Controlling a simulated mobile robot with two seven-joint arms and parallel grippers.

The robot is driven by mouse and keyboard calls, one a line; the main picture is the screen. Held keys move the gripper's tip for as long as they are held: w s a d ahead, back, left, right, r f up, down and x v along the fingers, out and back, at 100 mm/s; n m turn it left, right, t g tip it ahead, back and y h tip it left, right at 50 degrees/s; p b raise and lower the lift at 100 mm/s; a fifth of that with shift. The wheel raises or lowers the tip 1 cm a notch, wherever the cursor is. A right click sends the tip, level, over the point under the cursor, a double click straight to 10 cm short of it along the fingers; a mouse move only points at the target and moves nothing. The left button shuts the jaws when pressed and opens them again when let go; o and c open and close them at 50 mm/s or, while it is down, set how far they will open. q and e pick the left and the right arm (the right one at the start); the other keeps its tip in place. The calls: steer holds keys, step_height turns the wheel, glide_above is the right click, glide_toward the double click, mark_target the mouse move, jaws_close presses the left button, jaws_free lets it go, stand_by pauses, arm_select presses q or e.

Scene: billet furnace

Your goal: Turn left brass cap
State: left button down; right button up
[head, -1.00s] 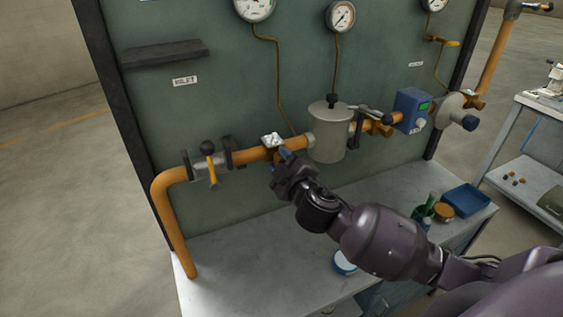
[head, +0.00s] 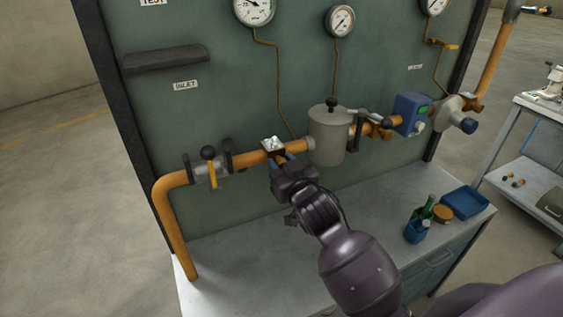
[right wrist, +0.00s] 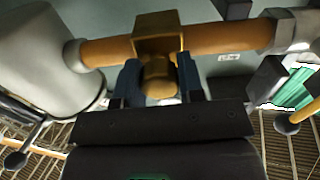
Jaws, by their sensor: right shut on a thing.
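The left brass cap (right wrist: 158,82) hangs under a square brass fitting (right wrist: 158,35) on the orange pipe, in the right wrist view. My right gripper (right wrist: 159,84) is shut on it, with one blue fingertip on each side of the cap. In the head view my right gripper (head: 284,162) is below and in front of the same pipe, just left of the grey cylindrical pot (head: 329,138). The cap itself is mostly hidden behind the gripper there. My left gripper is not in view.
A valve with a yellow handle (head: 212,171) sits on the pipe to the left. Gauges (head: 340,21) and a shelf (head: 166,58) are on the green panel above. A blue tray (head: 464,202) and a blue cup (head: 416,231) stand at the bench's right; its left side is clear.

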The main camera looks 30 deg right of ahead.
steer(key=shift+m, duration=1.2)
steer(key=o, duration=0.9)
steer(key=s, duration=0.3)
steer(key=s+b, duration=0.1)
steer(key=s, duration=0.6)
steer(key=shift+s+a, duration=0.3)
steer(key=shift+s, duration=0.1)
